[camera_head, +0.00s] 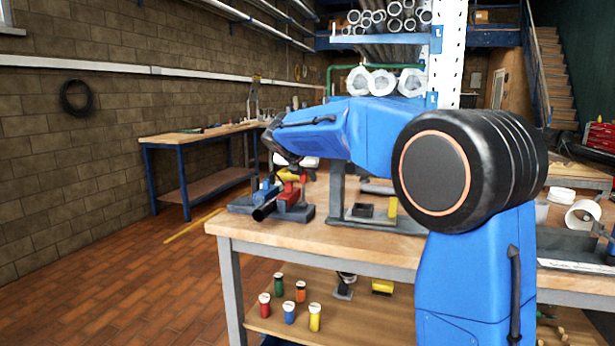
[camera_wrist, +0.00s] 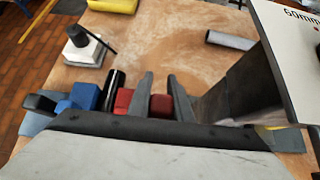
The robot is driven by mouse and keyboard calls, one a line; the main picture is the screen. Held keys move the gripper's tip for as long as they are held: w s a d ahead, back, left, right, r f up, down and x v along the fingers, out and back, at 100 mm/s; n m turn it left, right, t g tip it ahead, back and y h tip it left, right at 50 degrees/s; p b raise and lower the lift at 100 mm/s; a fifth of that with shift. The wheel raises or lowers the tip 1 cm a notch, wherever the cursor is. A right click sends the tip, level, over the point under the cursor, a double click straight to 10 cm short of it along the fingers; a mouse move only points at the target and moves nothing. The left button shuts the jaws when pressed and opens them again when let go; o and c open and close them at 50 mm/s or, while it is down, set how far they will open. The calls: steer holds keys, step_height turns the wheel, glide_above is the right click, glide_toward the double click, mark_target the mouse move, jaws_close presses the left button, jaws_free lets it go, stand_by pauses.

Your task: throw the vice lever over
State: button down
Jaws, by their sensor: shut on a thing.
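The vice (camera_head: 292,212) stands at the left end of the wooden workbench, with a blue jaw block and a red jaw block. In the wrist view the blue block (camera_wrist: 86,96) is left of a black round bar (camera_wrist: 113,90), and the red block (camera_wrist: 124,102) is right of it. The bar (camera_head: 265,210) also shows in the head view, pointing toward the front edge. My gripper (camera_wrist: 162,88) reaches down at the red block, its two fingers a small gap apart and shut on the vice lever. The lever itself is mostly hidden by the fingers and wrist.
A dark upright post (camera_head: 337,192) stands close right of the vice; in the wrist view a plate marked 60mm (camera_wrist: 290,40) is near my gripper. A grey tube (camera_wrist: 230,40) and a white block with a black knob (camera_wrist: 84,48) lie beyond. Bench between them is clear.

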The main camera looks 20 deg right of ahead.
steer(key=c, duration=1.6)
jaws_free()
steer(key=v, duration=1.7)
steer(key=shift+s+r, duration=0.1)
steer(key=shift+r, duration=0.05)
